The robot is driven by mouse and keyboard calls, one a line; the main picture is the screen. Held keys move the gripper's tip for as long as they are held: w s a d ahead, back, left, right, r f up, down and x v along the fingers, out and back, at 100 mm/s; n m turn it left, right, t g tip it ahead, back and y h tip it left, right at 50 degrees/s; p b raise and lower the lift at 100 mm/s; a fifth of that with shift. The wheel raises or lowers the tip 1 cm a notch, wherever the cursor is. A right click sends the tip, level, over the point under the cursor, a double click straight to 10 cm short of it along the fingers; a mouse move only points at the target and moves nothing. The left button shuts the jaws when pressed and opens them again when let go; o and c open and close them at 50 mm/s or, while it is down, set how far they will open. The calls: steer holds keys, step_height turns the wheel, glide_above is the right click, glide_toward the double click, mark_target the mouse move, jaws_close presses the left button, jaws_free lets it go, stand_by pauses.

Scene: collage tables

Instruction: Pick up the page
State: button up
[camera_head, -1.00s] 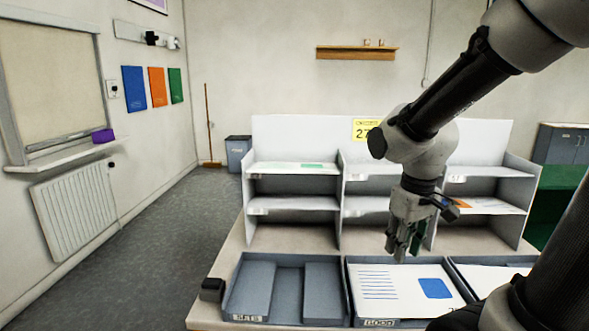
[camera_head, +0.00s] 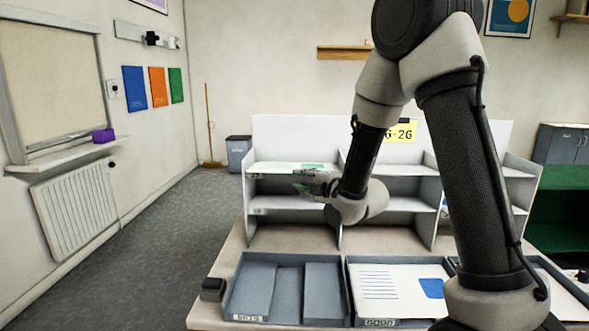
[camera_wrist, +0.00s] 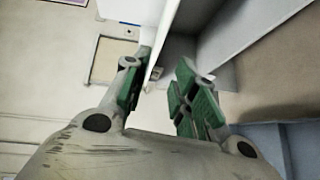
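A white page with a green mark (camera_head: 290,168) lies on the upper left shelf in the head view. My gripper (camera_head: 303,181) is at the front of that left shelf column, just below the page's level, pointing left. In the wrist view my gripper (camera_wrist: 163,85) has its two green-padded fingers apart. A thin white edge (camera_wrist: 154,50) runs close by the left finger; I cannot tell whether it is shelf board or page. Another white page (camera_head: 390,290), with blue lines and a blue block, lies in the middle tray (camera_head: 350,300).
The white shelf unit (camera_head: 290,135) stands at the back of the table (camera_head: 225,275). A tray with an empty-looking bottom (camera_head: 288,290) is at the front left, with a small dark block (camera_head: 213,289) beside it. My arm hides part of the right shelves and right tray.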

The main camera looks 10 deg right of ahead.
steer(key=x, duration=0.6)
steer(key=shift+w+d+r, duration=0.2)
steer(key=shift+w, duration=0.05)
jaws_close()
